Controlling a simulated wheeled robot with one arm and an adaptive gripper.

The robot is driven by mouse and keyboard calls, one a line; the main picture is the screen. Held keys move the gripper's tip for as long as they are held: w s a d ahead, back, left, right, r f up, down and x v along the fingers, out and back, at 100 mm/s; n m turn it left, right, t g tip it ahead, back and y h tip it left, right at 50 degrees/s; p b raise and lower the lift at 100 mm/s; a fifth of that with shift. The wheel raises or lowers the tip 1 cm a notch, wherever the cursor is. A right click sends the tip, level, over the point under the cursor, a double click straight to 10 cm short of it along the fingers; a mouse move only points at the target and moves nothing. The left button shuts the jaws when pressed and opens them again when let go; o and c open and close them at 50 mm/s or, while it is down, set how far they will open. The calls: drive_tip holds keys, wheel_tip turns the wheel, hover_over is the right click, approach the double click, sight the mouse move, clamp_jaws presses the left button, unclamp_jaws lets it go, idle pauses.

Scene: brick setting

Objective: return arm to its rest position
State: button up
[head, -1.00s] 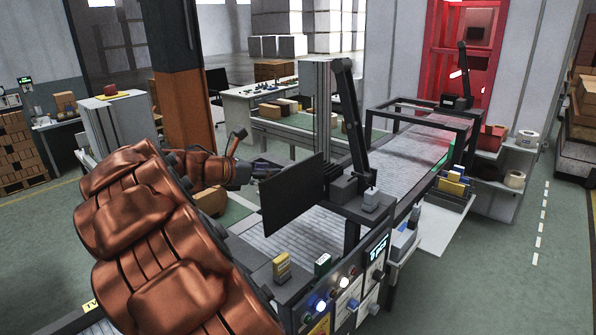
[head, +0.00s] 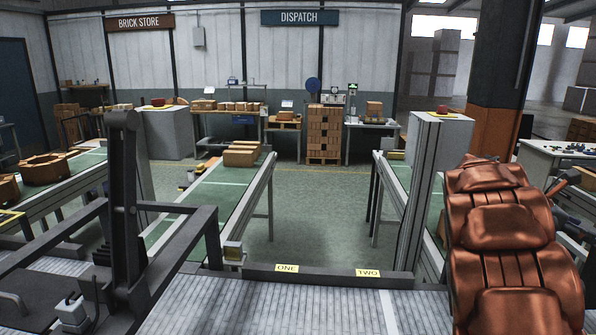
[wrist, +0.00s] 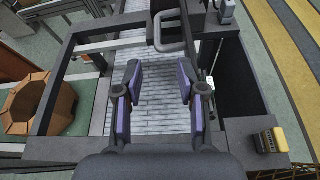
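My gripper (wrist: 162,95) shows in the wrist view with its two purple-padded fingers spread apart. It is open, and nothing is between the fingers. It hangs above a grey roller conveyor (wrist: 150,120) and points toward a dark metal frame (wrist: 80,73) with a grey loop-shaped handle. In the head view my copper-coloured arm fills the right side, and the gripper itself is not visible there.
An octagonal brown brick piece (wrist: 40,103) lies left of the frame. Conveyor labels ONE (head: 287,268) and TWO (head: 368,273) mark the near edge. A green-topped conveyor (head: 205,200) carries brown boxes (head: 241,154). Open floor (head: 315,215) lies between the two green lines.

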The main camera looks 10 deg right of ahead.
drive_tip(key=s+a+f+m+y, duration=0.4)
drive_tip(key=s+a+f, duration=0.2)
drive_tip(key=a, duration=1)
drive_tip(key=s+a+f+m+t+y+b, duration=0.1)
drive_tip(key=s+a+f+m+y, duration=0.4)
drive_tip(key=a, duration=1.2)
drive_tip(key=s+a+f+m+y, duration=0.4)
drive_tip(key=s+a+f, duration=0.5)
drive_tip(key=a, duration=0.8)
drive_tip(key=shift+s+f+m+t+b, duration=0.15)
drive_tip(key=shift+s+m+t+b, duration=0.25)
drive_tip(key=shift+s, duration=0.75)
